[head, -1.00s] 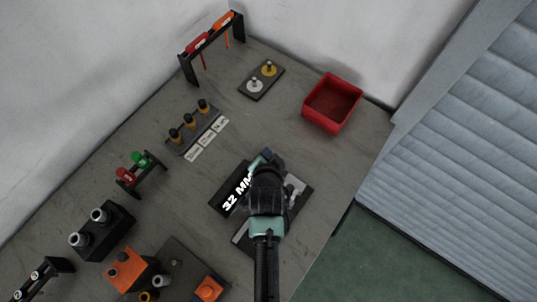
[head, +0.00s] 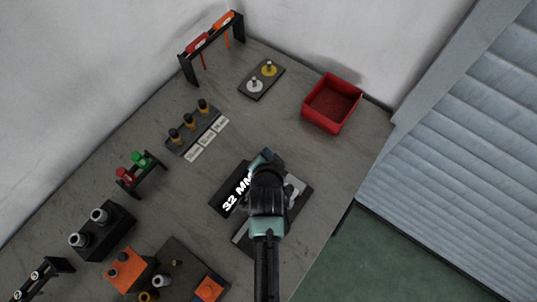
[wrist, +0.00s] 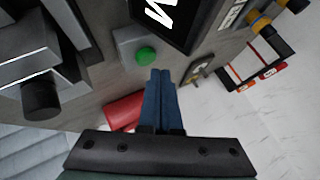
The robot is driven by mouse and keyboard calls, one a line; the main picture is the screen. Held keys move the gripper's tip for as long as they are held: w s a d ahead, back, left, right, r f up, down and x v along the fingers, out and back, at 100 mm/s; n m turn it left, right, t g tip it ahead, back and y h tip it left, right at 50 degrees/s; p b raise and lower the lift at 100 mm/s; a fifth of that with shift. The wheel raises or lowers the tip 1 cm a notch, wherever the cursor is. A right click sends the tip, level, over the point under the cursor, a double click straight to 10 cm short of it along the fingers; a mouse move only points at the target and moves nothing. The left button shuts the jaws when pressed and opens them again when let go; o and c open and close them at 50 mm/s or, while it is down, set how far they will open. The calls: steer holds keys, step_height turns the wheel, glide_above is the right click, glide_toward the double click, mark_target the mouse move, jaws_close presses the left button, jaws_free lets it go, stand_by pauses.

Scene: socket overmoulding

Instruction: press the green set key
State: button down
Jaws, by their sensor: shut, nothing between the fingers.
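The green set key (wrist: 146,55) is a round green button on a small grey box (wrist: 130,43) in the wrist view. The box stands beside a black display, whose white text reads "32 MM" in the head view (head: 229,198). My gripper (wrist: 160,74) is shut and empty, its blue fingers together. In the wrist view its fingertips appear just below and to the right of the green key; I cannot tell whether they touch it. In the head view my gripper (head: 267,154) is over the bench at the display, and my arm hides the key.
A red bin (head: 332,103) stands at the back right of the bench. A plate with two knobs (head: 261,80), a rack of small pegs (head: 190,130) and a tool stand (head: 211,46) are farther back. A black and orange fixture (head: 132,270) is at the front left.

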steer(key=shift+f, duration=0.45)
steer(key=shift+f+b, duration=0.45)
steer(key=shift+b, duration=0.15)
stand_by(0.6)
steer(key=shift+r, duration=0.1)
steer(key=shift+r+p, duration=0.8)
steer(key=shift+p, duration=0.05)
step_height(320, 180, up, 5)
steer(key=p, duration=0.4)
steer(key=shift+p, duration=0.4)
stand_by(0.5)
